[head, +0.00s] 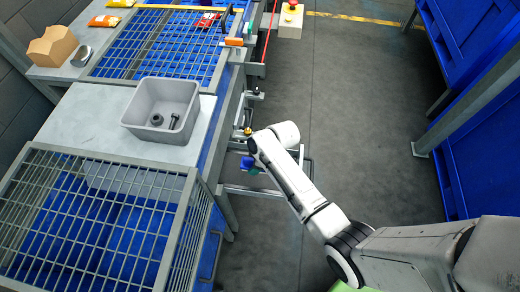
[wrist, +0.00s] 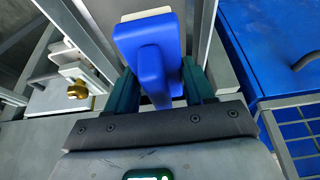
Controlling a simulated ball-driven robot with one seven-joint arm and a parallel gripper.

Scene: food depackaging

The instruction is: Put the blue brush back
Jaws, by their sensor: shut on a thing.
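The blue brush (wrist: 150,58) is between the green fingers of my gripper (wrist: 160,84) in the wrist view. Its blue body points away from the palm, and a pale cream strip shows at its far end. In the head view a small blue part of the brush (head: 246,162) shows at the end of my white arm, beside the metal frame of the work table. My gripper (head: 254,170) is mostly hidden there by the arm. Whether the brush touches the frame cannot be told.
A grey bin (head: 137,112) with dark metal parts stands on the pale table top (head: 75,122). Metal grates (head: 90,215) lie in front and behind. An orange-handled tool (head: 234,42) sits at the table edge. A brass knob (wrist: 78,90) is left of my gripper. The floor (head: 365,125) right is clear.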

